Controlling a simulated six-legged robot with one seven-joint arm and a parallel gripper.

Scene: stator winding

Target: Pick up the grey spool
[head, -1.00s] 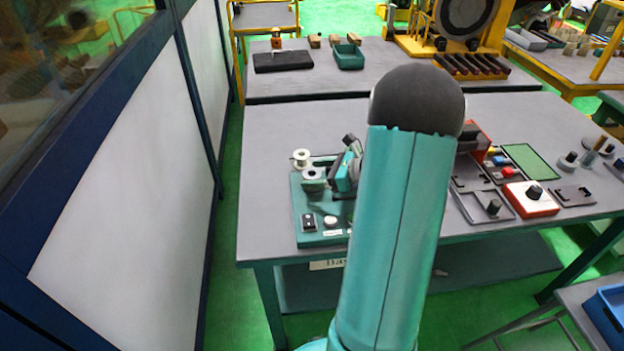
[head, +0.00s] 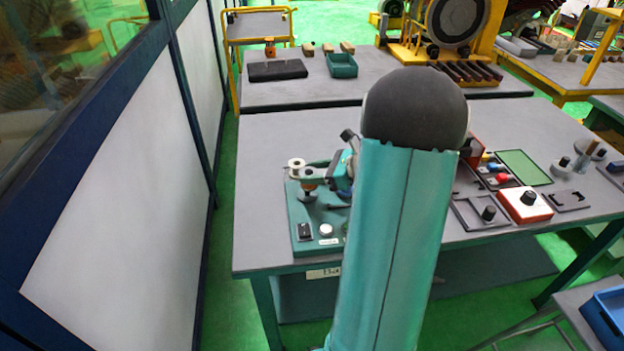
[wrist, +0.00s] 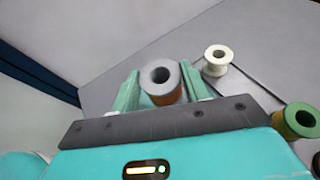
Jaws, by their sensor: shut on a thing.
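The grey spool (wrist: 161,82) is between my gripper's two teal fingers (wrist: 160,92) in the wrist view. It has a pale grey flange with a dark centre hole and copper-coloured winding below. My gripper is shut on it. In the head view the grey spool (head: 312,172) shows small above the left part of the teal fixture (head: 304,245), raised a little over it. My own arm covers much of the fixture's right side and part of the gripper there.
A white spool (wrist: 217,60) stands close to the right finger. A green spool with copper winding (wrist: 299,121) is at the wrist view's right edge. A red-and-white box with a black knob (head: 525,204) and trays lie farther right. The bench's left end (head: 258,150) is clear.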

